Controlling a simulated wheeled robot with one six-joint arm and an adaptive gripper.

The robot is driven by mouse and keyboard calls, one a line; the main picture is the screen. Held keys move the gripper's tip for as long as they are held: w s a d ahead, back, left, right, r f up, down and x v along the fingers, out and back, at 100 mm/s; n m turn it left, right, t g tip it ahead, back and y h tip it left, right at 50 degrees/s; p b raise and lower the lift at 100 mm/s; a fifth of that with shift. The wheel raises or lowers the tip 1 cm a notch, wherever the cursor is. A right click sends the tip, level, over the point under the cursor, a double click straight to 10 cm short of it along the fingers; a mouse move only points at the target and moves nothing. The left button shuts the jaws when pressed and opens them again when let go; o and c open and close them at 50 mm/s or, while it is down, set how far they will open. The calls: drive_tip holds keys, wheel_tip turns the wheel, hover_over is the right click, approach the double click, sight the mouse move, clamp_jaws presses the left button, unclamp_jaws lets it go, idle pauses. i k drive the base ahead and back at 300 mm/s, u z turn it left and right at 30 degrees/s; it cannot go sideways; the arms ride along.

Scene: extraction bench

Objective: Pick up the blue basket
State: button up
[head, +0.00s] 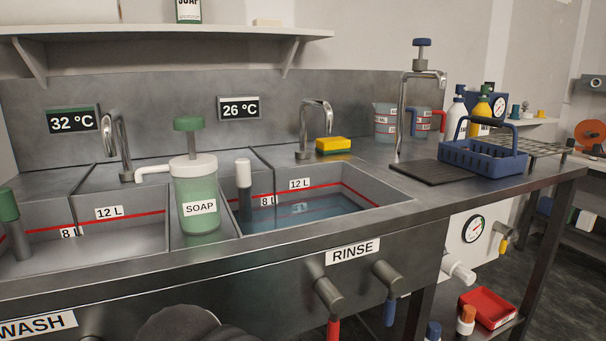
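The blue basket (482,160) stands upright at the right end of the metal bench in the head view. Its arched handle rises above the rim. It sits at the right side of a flat dark mat (433,173); I cannot tell whether it overlaps the mat. The part of the basket's inside that I can see looks empty. My gripper is not in view. Only a dark rounded part, probably of my arm, shows at the bottom edge.
Behind the basket are a white bottle (455,115), a yellow bottle (480,112) and jugs (385,121). A tall tap (402,110) stands left of it, and a wire rack (535,148) right. The rinse basin (310,207) and soap dispenser (195,195) lie farther left.

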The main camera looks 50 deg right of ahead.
sight(513, 162)
drive_tip(key=u, duration=0.55)
drive_tip(key=k, duration=1.35)
drive_tip(key=z, duration=1.7)
